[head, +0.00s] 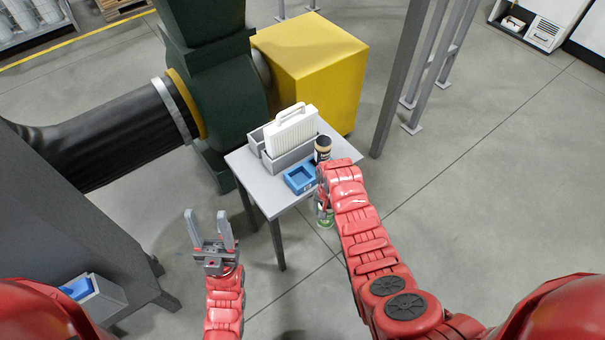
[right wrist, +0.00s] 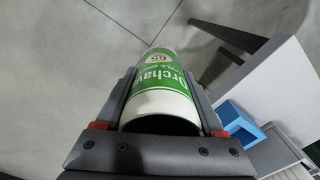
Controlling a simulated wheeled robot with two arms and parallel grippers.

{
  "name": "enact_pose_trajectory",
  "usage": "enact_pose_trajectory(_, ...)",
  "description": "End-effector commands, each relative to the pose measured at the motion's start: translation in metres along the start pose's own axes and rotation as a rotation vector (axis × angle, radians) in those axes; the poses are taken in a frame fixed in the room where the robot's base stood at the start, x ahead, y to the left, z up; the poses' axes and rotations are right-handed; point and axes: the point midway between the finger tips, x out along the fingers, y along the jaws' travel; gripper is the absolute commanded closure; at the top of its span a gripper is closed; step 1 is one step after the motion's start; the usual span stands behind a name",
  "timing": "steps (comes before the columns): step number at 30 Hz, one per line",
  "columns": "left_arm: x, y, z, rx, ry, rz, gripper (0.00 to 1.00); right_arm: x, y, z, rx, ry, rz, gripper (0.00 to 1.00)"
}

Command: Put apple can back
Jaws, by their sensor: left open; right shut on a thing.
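The apple can (right wrist: 158,82) is white and green with printed lettering. In the right wrist view it lies between both fingers of my right gripper (right wrist: 161,75), which is shut on it. In the head view the can (head: 325,217) shows only in part, beside the right edge of the small table (head: 252,188); my right arm hides the rest. My left gripper (head: 206,213) is open and empty, left of the table.
On the table stand a blue square holder (head: 299,189), a dark can with a tan top (head: 322,148), and a grey bin (head: 290,161) with a white handled case (head: 290,131). Behind are a yellow block (head: 315,65) and green machine (head: 215,80).

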Motion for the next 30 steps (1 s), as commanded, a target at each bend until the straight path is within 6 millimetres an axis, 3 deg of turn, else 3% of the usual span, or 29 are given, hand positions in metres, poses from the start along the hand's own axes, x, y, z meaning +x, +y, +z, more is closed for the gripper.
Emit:
enact_pose_trajectory(4,0.012,-0.001,-0.002,0.000,0.000,0.000,0.48,-0.001,-0.031,0.009,0.010,-0.005,0.000,0.89)
enact_pose_trajectory(12,0.020,-0.001,-0.003,0.000,0.000,0.000,0.48,-0.002,-0.061,0.022,-0.004,-0.001,0.000,0.89)
enact_pose_trajectory(30,0.027,-0.001,-0.004,0.000,0.000,0.000,0.48,-0.006,-0.086,0.041,-0.039,-0.001,0.001,0.89)
